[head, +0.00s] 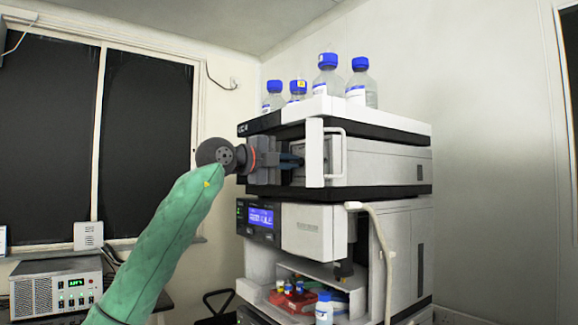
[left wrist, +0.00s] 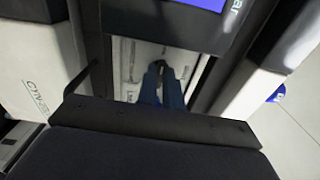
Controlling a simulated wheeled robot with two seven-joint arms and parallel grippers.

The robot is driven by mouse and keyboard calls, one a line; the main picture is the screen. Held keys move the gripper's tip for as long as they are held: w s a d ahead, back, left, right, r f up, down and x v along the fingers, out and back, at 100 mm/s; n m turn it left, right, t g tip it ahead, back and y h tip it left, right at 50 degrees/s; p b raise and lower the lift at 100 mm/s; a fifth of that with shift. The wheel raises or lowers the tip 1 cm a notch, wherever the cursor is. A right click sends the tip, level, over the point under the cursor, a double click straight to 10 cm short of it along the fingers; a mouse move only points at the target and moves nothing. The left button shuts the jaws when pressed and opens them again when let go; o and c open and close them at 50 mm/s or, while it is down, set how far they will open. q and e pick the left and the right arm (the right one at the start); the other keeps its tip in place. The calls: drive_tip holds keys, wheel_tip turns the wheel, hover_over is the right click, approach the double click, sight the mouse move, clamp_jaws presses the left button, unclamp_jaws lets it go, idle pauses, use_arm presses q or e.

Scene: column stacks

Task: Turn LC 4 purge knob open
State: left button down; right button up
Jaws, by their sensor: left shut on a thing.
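The LC stack (head: 375,165) stands in the middle of the head view, with a small, hardly legible label on its upper front edge. My left gripper (head: 298,161) reaches from the left into the recessed front of the upper module, beside an open white door (head: 314,155). In the left wrist view its blue fingers (left wrist: 161,68) point at a light panel with printed markings. They are shut on a small dark knob (left wrist: 157,66), mostly hidden between the fingertips. The knob's turn angle cannot be told. My right gripper is not in view.
Several blue-capped bottles (head: 327,75) stand on top of the stack. A module with a lit blue display (head: 261,217) sits below the gripper. A pale hose (head: 378,235) hangs down the stack's right side. A bench instrument (head: 57,292) is at lower left.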

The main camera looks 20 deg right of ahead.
use_arm(q)
drive_tip(key=shift+a, duration=0.1)
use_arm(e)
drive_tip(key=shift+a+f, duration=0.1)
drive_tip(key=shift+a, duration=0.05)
use_arm(q)
drive_tip(key=c, duration=1.5)
unclamp_jaws()
drive_tip(key=shift+w, duration=0.1)
drive_tip(key=shift+c, duration=0.2)
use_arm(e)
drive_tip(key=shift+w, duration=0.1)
use_arm(q)
drive_tip(key=shift+a, duration=0.1)
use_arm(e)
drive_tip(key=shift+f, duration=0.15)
